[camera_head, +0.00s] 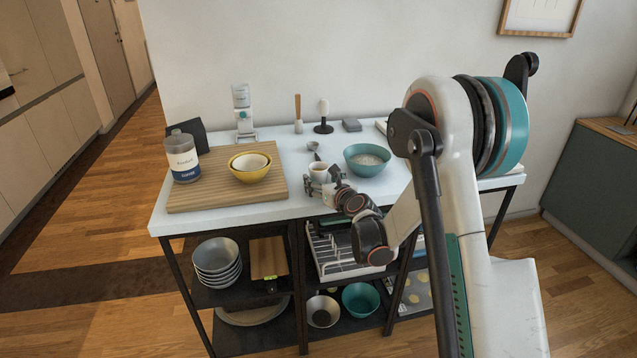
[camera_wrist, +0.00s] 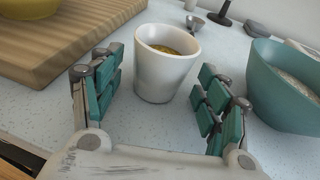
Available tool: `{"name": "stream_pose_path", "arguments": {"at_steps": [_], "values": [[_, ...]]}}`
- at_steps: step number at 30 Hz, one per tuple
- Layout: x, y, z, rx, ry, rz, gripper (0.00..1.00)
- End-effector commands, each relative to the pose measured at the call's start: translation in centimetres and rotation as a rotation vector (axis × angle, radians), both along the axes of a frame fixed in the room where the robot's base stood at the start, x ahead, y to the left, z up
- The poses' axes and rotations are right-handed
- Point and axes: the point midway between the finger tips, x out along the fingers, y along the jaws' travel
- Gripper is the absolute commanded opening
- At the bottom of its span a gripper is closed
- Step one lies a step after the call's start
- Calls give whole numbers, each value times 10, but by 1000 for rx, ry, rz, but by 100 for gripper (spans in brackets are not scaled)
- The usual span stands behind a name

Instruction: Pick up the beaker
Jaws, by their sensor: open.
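The beaker appears to be the small white cup (camera_wrist: 164,72) with yellowish-brown contents. It stands upright on the pale speckled worktop. In the head view the cup (camera_head: 318,170) is near the table's front, between the cutting board and the teal bowl. My gripper (camera_wrist: 160,75) is open, its teal-padded fingers on either side of the cup with a visible gap at each side. In the head view my gripper (camera_head: 324,187) is low over the worktop at the cup, and partly hides its lower part.
A teal bowl (camera_wrist: 282,90) stands close to the right finger. The wooden cutting board (camera_head: 215,196) lies to the left, bearing a yellow bowl (camera_head: 250,175) and a labelled bottle (camera_head: 182,160). A metal scoop (camera_head: 313,147) lies behind the cup. Clear worktop lies in front.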

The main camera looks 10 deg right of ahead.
Motion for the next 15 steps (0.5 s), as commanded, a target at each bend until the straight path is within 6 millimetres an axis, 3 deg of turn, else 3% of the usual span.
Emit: {"name": "stream_pose_path", "arguments": {"at_steps": [10,15], "values": [[9,2,-1,0,-1,0,69],[9,2,-1,0,0,0,33]]}}
